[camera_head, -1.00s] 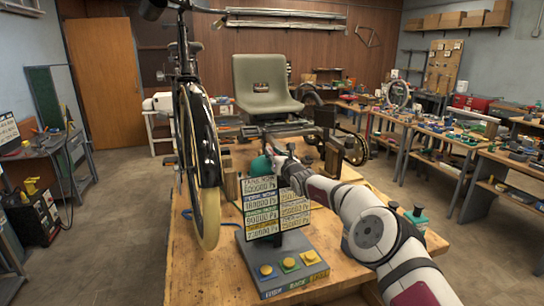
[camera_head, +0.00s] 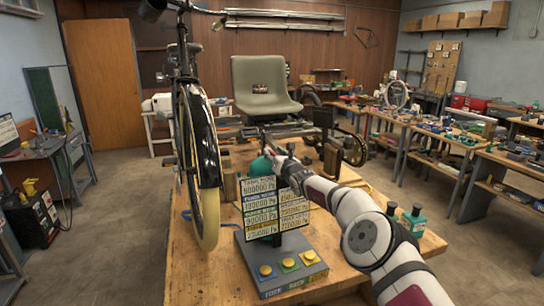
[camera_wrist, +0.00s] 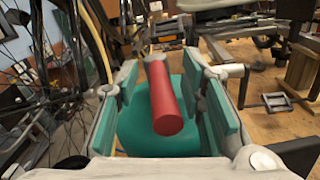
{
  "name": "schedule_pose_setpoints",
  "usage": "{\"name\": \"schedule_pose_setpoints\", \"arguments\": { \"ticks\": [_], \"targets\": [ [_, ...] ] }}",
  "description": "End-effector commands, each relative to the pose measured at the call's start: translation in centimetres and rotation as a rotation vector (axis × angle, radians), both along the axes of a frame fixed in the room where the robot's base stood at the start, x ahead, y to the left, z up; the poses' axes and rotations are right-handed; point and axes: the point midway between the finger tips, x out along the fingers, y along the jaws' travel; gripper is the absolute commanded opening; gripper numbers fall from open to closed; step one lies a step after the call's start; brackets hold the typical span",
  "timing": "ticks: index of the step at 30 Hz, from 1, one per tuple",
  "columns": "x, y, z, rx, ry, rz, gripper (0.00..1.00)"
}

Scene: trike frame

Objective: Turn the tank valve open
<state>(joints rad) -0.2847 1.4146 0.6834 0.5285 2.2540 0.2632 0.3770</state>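The teal tank (camera_wrist: 143,135) lies under my gripper in the wrist view; part of it also shows in the head view (camera_head: 261,165), left of my gripper. A red cylindrical handle (camera_wrist: 163,98), which looks like the tank valve's lever, stands out over the tank towards the wrist camera. My gripper (camera_wrist: 162,72) has its teal-padded fingers on both sides of the red handle. A gap shows between the handle and each finger, so it is open. The handle's far end and its joint to the tank are mostly hidden. In the head view, the handle cannot be made out.
A pressure sign (camera_head: 275,208) stands on a grey button box (camera_head: 282,262) in front of the tank. The trike's front wheel (camera_head: 207,205) is left of the tank. Teal bottles (camera_head: 413,221) stand right of my arm. A wooden workbench (camera_head: 205,270) carries all this.

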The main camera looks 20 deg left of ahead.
Motion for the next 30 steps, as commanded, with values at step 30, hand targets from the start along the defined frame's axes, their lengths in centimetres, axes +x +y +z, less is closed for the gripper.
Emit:
{"name": "schedule_pose_setpoints", "arguments": {
  "ticks": [30],
  "targets": [
    [-4.8,-3.3,-0.2,-0.003,0.004,0.005,0.36]
  ]
}}
